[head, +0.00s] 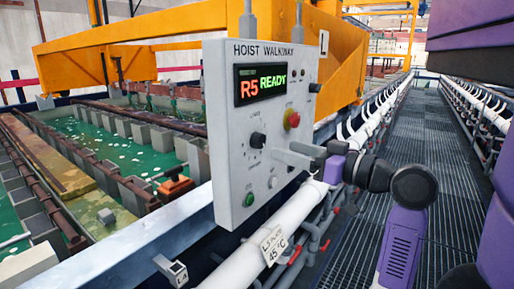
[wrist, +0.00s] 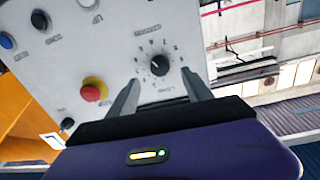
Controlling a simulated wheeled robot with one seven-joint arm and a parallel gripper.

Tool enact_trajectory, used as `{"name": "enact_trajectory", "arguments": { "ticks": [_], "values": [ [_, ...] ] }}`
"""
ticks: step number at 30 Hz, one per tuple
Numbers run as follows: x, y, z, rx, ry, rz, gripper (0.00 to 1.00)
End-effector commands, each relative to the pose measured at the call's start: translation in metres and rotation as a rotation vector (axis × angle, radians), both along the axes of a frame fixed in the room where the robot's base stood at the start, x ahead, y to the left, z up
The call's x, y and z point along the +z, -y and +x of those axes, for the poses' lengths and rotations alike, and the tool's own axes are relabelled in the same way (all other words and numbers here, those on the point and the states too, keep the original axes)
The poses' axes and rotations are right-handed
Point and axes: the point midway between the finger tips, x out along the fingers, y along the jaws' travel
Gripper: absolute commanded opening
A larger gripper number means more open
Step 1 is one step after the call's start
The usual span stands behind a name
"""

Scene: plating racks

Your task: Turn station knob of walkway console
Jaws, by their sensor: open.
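The walkway console (head: 225,130) is a pale grey panel marked HOIST WALKWAY. Its lit display (head: 262,84) reads R5 READY. A black round knob (head: 257,139) with marks around it sits on the panel's face. In the wrist view, where the panel appears upside down, this knob (wrist: 160,66) lies just beyond and between my fingertips. My gripper (head: 284,153) is open and empty, its two grey fingers pointing at the panel. It also shows in the wrist view (wrist: 158,84), with a finger on each side of the knob. I see no contact.
A red mushroom button (head: 291,120) is close to the knob. A green button (head: 249,199) and a white button (head: 273,182) sit lower. A white pipe (head: 305,205) runs below the console. Green tanks (head: 85,140) lie behind at left; the grated walkway (head: 385,140) is clear.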

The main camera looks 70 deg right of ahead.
Motion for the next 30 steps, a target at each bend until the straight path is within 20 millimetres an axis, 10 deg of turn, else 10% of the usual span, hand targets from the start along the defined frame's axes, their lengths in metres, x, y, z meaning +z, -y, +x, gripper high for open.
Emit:
{"name": "enact_trajectory", "arguments": {
  "ticks": [15,27,30],
  "values": [
    [0.001,0.020,0.065,0.000,-0.001,-0.002,0.59],
    [0.000,0.023,0.073,-0.002,0.000,-0.002,0.59],
    [0.000,0.023,0.072,-0.002,0.000,-0.002,0.39]
  ]
}}
